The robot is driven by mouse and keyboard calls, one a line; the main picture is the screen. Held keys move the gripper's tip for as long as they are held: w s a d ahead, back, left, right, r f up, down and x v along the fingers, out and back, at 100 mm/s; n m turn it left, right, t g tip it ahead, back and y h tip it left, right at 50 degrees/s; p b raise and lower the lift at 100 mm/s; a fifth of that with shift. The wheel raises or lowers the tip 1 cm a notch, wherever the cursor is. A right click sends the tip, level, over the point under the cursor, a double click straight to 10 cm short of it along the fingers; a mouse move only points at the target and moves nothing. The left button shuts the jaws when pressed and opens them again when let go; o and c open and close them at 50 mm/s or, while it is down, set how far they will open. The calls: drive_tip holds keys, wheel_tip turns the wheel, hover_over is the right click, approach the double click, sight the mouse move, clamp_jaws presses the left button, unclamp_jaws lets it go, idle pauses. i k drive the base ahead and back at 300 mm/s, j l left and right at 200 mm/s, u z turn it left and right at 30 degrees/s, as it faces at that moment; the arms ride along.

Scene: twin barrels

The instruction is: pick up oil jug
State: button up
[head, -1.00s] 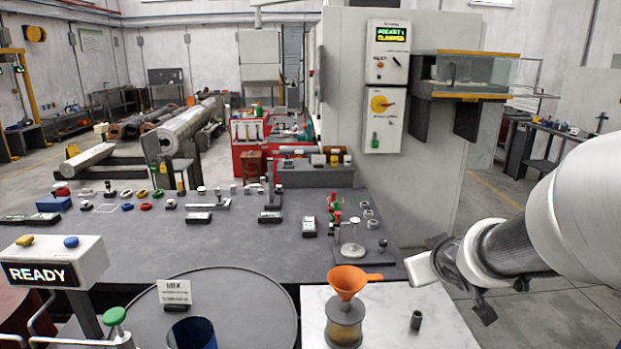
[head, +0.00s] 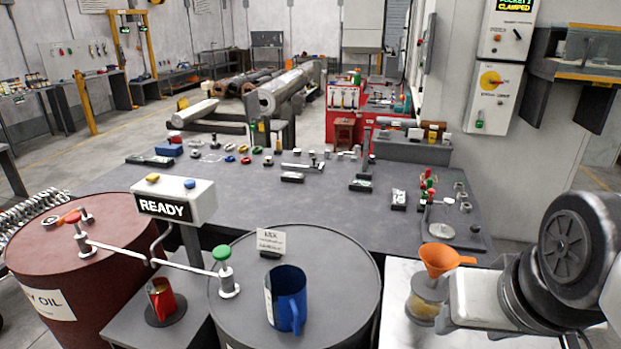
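A blue jug (head: 288,300) with a handle and a pale label stands upright on the grey barrel (head: 340,265). A smaller red jug (head: 161,299) stands on a dark round pad between the two barrels. The red barrel (head: 95,240) at the left has a label ending in "Y OIL". The pictures do not settle which jug is the oil jug. My gripper (head: 480,298) is at the right, over the white table and beside the orange funnel, apart from both jugs. Its fingers do not show clearly.
An orange funnel (head: 438,260) sits on a glass jar close to my gripper. A small sign (head: 271,241) stands behind the blue jug. The grey bench beyond holds several small parts.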

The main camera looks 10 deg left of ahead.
sight(161, 302)
drive_tip(key=k+j+u, duration=0.15)
drive_tip(key=u, duration=0.3)
drive_tip(key=k+j+u, duration=0.15)
drive_tip(key=j+u, duration=0.55)
drive_tip(key=u, duration=0.2)
drive_tip(key=z, duration=1.8)
drive_tip(key=u, duration=1.8)
drive_tip(key=i+j+z, duration=0.1)
drive_tip(key=i+j, duration=0.4)
drive_tip(key=j, duration=0.2)
drive_tip(key=i+j+z, duration=0.15)
drive_tip(key=i+j, duration=0.3)
drive_tip(key=j, duration=0.25)
drive_tip(key=z, duration=0.05)
